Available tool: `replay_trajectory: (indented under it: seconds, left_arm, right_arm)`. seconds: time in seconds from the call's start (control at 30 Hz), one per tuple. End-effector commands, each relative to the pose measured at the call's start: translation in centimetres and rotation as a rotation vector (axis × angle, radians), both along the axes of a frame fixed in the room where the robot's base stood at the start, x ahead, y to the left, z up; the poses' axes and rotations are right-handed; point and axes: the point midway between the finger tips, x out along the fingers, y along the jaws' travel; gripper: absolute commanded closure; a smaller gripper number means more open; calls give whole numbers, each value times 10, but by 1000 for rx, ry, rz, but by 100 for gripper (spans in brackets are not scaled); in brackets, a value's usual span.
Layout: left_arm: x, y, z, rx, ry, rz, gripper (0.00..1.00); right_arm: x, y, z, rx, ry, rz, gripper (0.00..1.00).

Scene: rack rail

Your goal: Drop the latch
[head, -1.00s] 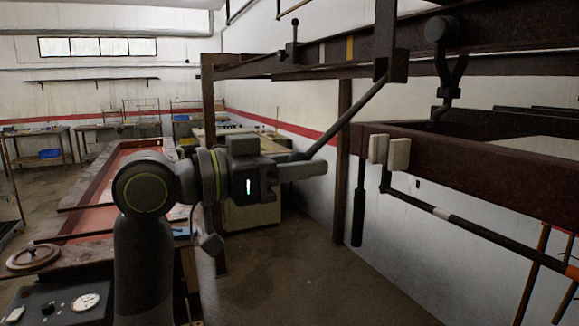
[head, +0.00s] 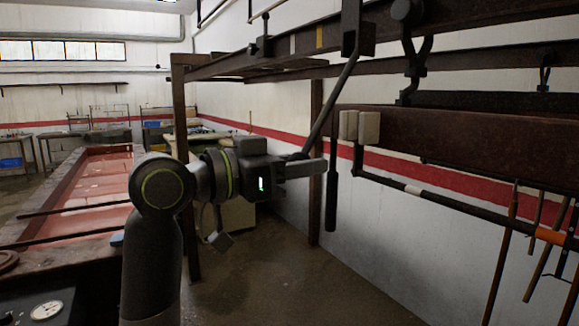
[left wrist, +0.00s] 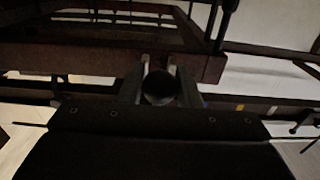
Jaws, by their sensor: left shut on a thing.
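The latch appears to be a dark lever (head: 334,96) that hangs from a bracket (head: 357,38) on the overhead rail (head: 285,58). It slants down and left from the bracket. My left gripper (head: 308,168) is shut on its lower end, which is partly hidden by the fingers. In the left wrist view the round dark lever end (left wrist: 158,86) sits between the two fingers of my left gripper (left wrist: 160,98). My right gripper is not in view.
A rusty beam (head: 450,140) with two pale blocks (head: 359,127) at its end is right of my gripper. A dark handle (head: 331,190) hangs below it, close to my fingertips. A long red-lined trough (head: 100,175) stands at left. The floor (head: 265,270) below is clear.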

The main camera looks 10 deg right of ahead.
Motion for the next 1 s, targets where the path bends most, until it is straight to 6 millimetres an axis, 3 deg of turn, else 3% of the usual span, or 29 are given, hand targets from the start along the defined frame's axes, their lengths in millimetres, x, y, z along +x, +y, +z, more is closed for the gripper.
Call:
replay_trajectory:
  seconds: [0.2,0.47,0.8,1.0]
  left_arm:
    - [5,-18,-12,0,1,-2,82]
    - [8,-27,-15,1,3,-1,82]
    - [17,-57,-24,0,1,-3,82]
    - [20,-63,-26,2,2,-1,82]
  right_arm:
    - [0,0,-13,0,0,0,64]
    - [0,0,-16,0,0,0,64]
    - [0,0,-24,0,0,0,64]
    - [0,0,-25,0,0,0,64]
